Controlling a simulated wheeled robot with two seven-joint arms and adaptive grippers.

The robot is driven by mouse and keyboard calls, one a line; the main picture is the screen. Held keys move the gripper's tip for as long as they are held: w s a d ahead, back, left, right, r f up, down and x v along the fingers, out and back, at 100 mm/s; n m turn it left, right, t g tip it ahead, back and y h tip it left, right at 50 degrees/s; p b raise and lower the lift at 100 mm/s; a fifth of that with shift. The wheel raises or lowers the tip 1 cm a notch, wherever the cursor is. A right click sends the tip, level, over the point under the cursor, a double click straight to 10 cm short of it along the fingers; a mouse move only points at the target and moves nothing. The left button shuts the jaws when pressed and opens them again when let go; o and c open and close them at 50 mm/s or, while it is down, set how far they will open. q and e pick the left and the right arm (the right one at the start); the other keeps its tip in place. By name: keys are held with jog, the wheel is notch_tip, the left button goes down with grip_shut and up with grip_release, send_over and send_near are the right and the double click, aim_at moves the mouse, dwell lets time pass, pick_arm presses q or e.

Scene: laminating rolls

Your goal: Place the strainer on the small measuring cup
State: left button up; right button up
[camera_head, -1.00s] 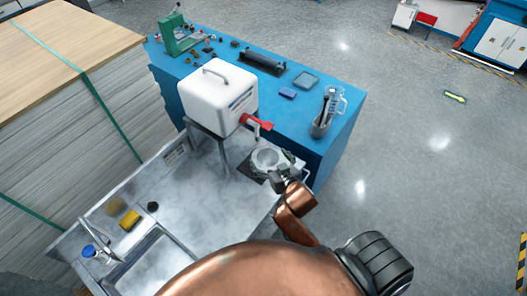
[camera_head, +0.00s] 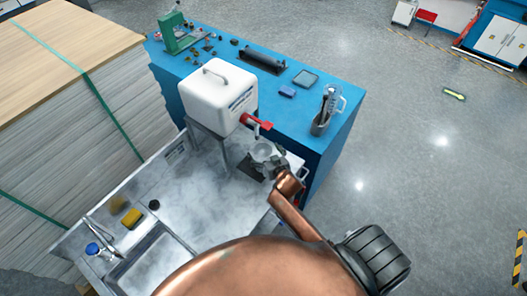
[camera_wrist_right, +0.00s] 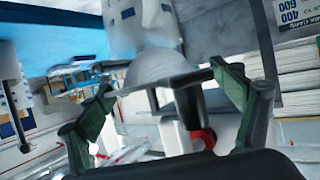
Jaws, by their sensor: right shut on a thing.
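My right gripper (camera_head: 273,167) is over the sink counter, below the red tap of the white container. It is shut on a pale, round, bowl-like thing, which I take to be the strainer (camera_head: 262,150). In the right wrist view the bowl (camera_wrist_right: 160,66) shows as a translucent dome with a dark rim, between the two green-padded fingers (camera_wrist_right: 165,108). I cannot make out the small measuring cup with certainty; the strainer and gripper may hide it. My left gripper is not in view.
The white container (camera_head: 216,97) with its red tap (camera_head: 257,121) stands on a metal stand close by. A clear jug (camera_head: 334,100) and a grey cup (camera_head: 320,125) stand on the blue table (camera_head: 300,135). The sink counter (camera_head: 185,195) is mostly clear, with a yellow sponge (camera_head: 131,218).

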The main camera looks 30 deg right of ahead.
jog(key=shift+f, duration=0.15)
jog(key=shift+f, duration=0.4)
jog(key=o, duration=1.2)
jog(key=shift+r, duration=0.2)
jog(key=b+v, duration=0.1)
jog(key=v, duration=1.1)
jog(key=shift+s+r, duration=0.1)
jog(key=shift+r, duration=0.1)
